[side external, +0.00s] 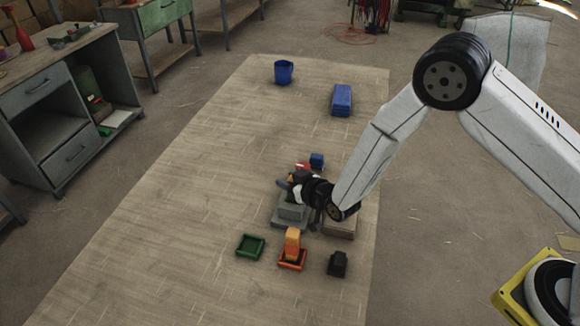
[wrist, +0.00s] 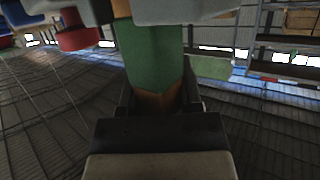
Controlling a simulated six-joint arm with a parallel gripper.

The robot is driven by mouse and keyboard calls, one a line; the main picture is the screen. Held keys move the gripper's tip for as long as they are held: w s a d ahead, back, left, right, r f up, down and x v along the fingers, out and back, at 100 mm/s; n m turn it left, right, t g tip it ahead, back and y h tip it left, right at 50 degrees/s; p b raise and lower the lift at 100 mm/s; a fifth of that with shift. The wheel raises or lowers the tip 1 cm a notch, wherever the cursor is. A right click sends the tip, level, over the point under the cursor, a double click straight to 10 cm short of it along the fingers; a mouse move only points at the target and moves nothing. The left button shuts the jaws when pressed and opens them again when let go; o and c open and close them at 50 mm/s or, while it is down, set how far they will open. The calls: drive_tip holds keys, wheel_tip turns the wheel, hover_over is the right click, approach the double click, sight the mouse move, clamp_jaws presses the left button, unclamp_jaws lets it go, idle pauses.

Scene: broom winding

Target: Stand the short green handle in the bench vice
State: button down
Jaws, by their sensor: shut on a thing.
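In the wrist view, a green handle (wrist: 155,55) with a wood-brown part (wrist: 155,103) lies between the dark fingers of my gripper (wrist: 160,100). My gripper is shut on it. Pale grey blocks (wrist: 190,12) show at the top edge beside the handle; whether they touch it I cannot tell. In the side view, my gripper (side external: 299,183) is over or just behind a grey vice-like block (side external: 291,213) on a grey base. The handle is too small and covered there to make out clearly.
Close by are an orange block (side external: 292,240) in an orange tray, a green tray (side external: 250,246), a black block (side external: 338,263), a small blue block (side external: 316,160) and a beige block (side external: 340,229). A blue bin (side external: 284,72) and blue box (side external: 342,100) stand farther back. The mat's left side is clear.

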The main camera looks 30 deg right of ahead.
drive_tip(key=shift+f, duration=0.15)
drive_tip(key=c, duration=0.5)
unclamp_jaws()
drive_tip(key=shift+c, duration=0.2)
drive_tip(key=shift+s, duration=0.15)
drive_tip(key=v, duration=1)
drive_tip(key=shift+s+r, duration=0.2)
drive_tip(key=shift+s, duration=0.15)
drive_tip(key=shift+d, duration=0.25)
drive_tip(key=s+d+r+m+g+h, duration=0.1)
drive_tip(key=s+d+r+g, duration=0.3)
drive_tip(key=s+d, duration=0.3)
drive_tip(key=s+d+r+m+g+h, duration=0.1)
drive_tip(key=s+d+r+g, duration=0.4)
drive_tip(key=s+d+g, duration=0.2)
drive_tip(key=shift+s+d+h, duration=0.3)
drive_tip(key=shift+d, duration=0.95)
